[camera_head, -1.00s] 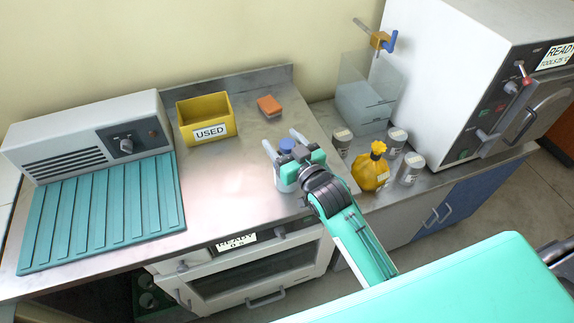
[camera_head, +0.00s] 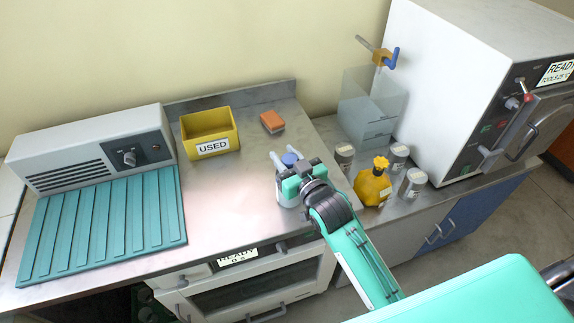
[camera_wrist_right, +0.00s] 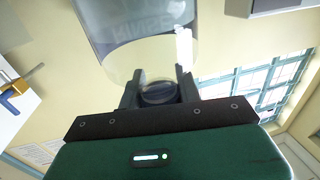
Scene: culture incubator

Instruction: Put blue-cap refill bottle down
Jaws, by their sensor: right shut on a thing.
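The refill bottle, a pale bottle with a blue cap (camera_head: 290,159), is at the right part of the steel counter (camera_head: 235,190). My right gripper (camera_head: 289,172) is shut on it, with the fingers at the bottle's upper part. The bottle looks upright. I cannot tell whether its base touches the counter. My left gripper is not in view.
A yellow USED bin (camera_head: 212,147) and an orange sponge-like block (camera_head: 272,122) lie behind. A teal ribbed mat (camera_head: 105,225) is at left. Several labelled jars, a yellow bottle (camera_head: 372,186) and a clear panel (camera_head: 368,105) stand at right. The counter's middle is clear.

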